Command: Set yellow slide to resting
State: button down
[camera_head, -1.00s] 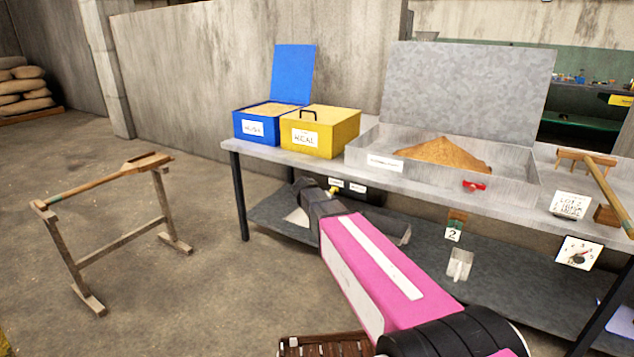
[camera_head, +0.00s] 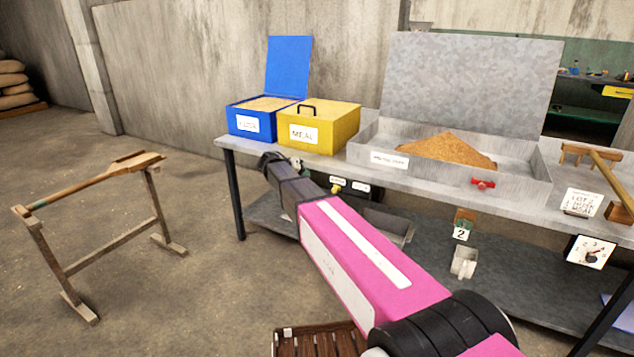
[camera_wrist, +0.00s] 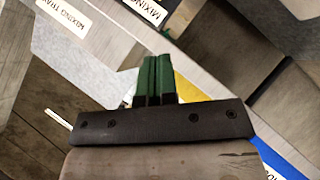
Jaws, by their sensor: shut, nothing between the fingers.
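The small yellow slide (camera_head: 335,188) shows under the front edge of the grey table (camera_head: 228,148), partly behind my arm. Two small white labels (camera_head: 361,188) sit by it; their print is too small to read in the head view. My gripper (camera_head: 268,160) is at the table's front left edge, below the blue bin and left of the slide. In the wrist view its green fingers (camera_wrist: 154,76) are shut and empty. A yellow patch (camera_wrist: 195,86) shows behind them; I cannot tell which yellow thing it is. A label reading "MIXING" (camera_wrist: 146,12) is at the top.
A blue bin (camera_head: 246,122) with a raised lid and a closed yellow MEAL box (camera_head: 343,130) stand on the table. A metal tray (camera_head: 520,190) of brown grain is to their right. A wooden trestle (camera_head: 113,240) stands left.

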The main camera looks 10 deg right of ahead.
jog(key=s+f+x, duration=0.1)
jog(key=s+x, duration=0.1)
jog(key=x, duration=1)
jog(key=shift+s+d+f, duration=0.2)
jog(key=shift+f, duration=0.1)
jog(key=s+d, duration=0.2)
jog(key=d, duration=0.1)
jog(key=s+d, duration=0.2)
jog(key=d, duration=0.1)
jog(key=s+d, duration=0.2)
jog(key=d, duration=0.1)
jog(key=shift+s+d, duration=0.15)
jog(key=shift+s, duration=0.25)
jog(key=shift+r, duration=0.1)
